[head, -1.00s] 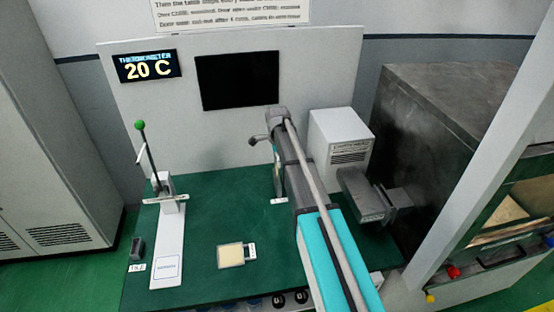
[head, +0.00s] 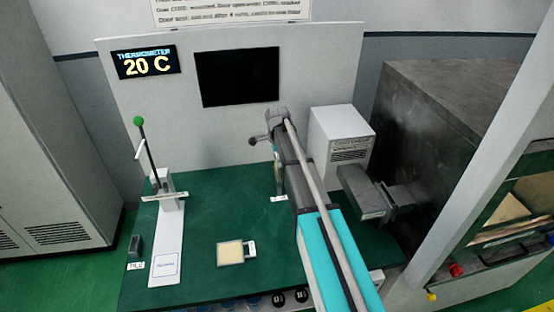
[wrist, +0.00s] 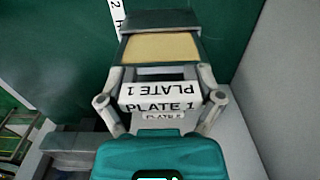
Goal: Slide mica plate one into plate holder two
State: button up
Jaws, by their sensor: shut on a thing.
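Mica plate one (wrist: 160,47) is a yellowish sheet with a dark frame and a white tab marked PLATE 1. My gripper (wrist: 160,88) is shut on its tab end in the wrist view. The plate's far end meets a dark block (wrist: 160,20), with a white label ending in 2 (wrist: 117,18) at its left. This looks like plate holder two; I cannot tell how far the plate is inside it.
Another yellowish plate (head: 230,253) lies on the green table (head: 205,220). A white stand with a green-knobbed lever (head: 165,240) is at the left. A white box (head: 340,140) and a grey block (head: 363,192) stand right of my arm.

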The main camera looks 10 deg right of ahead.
jog(key=b, duration=0.4)
send_over(277, 177)
jog(key=shift+w+d+f, duration=0.1)
jog(key=shift+w+f, duration=0.05)
jog(key=shift+f, duration=2.1)
dwell(0.5)
jog(key=o, duration=1.1)
jog(key=shift+c, duration=0.2)
jog(key=shift+r, duration=0.1)
notch_tip(277, 177, up, 13)
jog(key=p, duration=1.2)
jog(key=shift+f, duration=0.2)
